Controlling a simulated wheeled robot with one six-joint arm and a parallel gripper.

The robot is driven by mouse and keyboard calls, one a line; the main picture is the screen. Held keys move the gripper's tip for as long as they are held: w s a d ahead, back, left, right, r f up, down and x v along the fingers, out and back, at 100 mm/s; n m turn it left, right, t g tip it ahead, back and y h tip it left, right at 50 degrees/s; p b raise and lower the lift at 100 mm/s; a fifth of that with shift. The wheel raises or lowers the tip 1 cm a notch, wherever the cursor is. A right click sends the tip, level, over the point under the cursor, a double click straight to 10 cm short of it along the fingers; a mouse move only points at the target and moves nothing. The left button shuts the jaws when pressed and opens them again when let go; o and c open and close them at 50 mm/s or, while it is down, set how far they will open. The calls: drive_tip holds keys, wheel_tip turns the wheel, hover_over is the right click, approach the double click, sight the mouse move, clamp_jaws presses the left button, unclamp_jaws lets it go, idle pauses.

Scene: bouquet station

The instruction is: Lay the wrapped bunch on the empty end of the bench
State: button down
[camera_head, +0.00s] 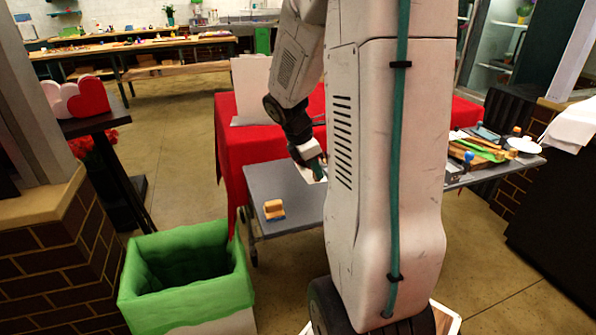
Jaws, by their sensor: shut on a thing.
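My gripper (315,168) is at the centre, above the grey bench (262,182). It is shut on what I take to be the wrapped bunch (304,173); only a small pale part shows beside the dark green jaws, and my arm hides the rest. I cannot tell whether the bunch touches the bench. The bench's left end is mostly bare, with a small tan and blue block (274,209) near its front edge. My arm covers the middle of the bench.
The bench's right end holds several tools and green items (482,149) and a white bowl (525,146). A green-lined bin (190,309) stands on the floor at the front left. A red-draped table (232,140) is behind the bench.

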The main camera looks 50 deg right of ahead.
drive_tip(key=shift+f, duration=0.2)
drive_tip(key=shift+a+f, duration=0.1)
drive_tip(key=shift+f, duration=3.75)
drive_tip(key=shift+w+f, duration=0.1)
drive_tip(key=shift+f, duration=0.1)
drive_tip(key=c, duration=0.8)
unclamp_jaws()
drive_tip(key=shift+r, duration=3.55)
